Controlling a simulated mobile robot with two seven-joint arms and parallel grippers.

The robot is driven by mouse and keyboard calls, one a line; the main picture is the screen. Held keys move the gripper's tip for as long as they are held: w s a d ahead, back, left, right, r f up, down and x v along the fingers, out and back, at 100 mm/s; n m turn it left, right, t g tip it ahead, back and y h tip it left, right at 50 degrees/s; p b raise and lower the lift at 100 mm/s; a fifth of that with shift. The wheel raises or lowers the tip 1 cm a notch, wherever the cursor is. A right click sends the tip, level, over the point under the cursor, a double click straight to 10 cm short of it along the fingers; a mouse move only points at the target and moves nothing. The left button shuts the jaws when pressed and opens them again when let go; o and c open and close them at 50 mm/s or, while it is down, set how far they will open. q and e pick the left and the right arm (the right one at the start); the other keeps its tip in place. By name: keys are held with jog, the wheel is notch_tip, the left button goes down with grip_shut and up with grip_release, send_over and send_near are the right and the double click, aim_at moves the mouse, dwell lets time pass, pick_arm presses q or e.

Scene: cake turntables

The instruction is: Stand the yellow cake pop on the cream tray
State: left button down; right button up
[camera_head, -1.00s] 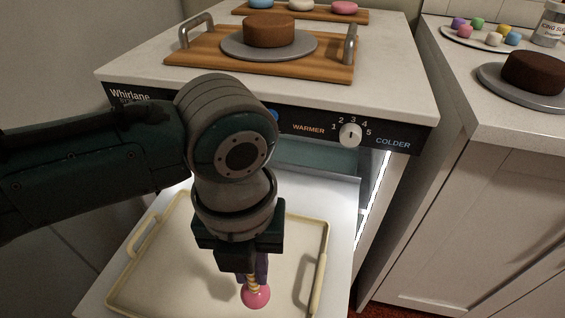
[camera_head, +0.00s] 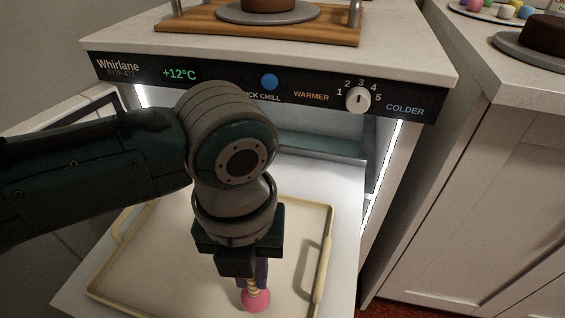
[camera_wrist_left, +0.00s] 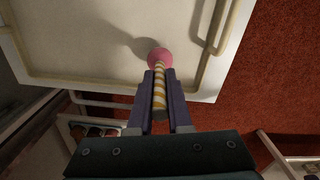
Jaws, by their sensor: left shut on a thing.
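My left gripper (camera_head: 254,277) points down over the cream tray (camera_head: 110,268) and is shut on the striped stick of a cake pop. The cake pop's ball (camera_head: 256,300) is pink, not yellow, and hangs at the lower end, below the fingertips. In the left wrist view the yellow-and-white stick (camera_wrist_left: 159,90) lies between the two fingers of my gripper (camera_wrist_left: 160,82), with the pink ball (camera_wrist_left: 160,58) beyond them. I cannot tell whether the ball touches the tray. No pop with a yellow ball shows. My right gripper is not in view.
The tray lies on a white surface in front of the open chiller (camera_head: 310,120), whose display reads +12°C. A wooden board (camera_head: 215,28) with a cake stands on top. A white cabinet (camera_head: 470,170) stands at right. The tray's visible floor looks empty.

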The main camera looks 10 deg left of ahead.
pick_arm(q)
jog(key=shift+f, duration=0.2)
jog(key=shift+f+b, duration=0.45)
jog(key=c, duration=0.8)
grip_release()
jog(key=shift+o, duration=0.2)
jog(key=shift+r, duration=0.15)
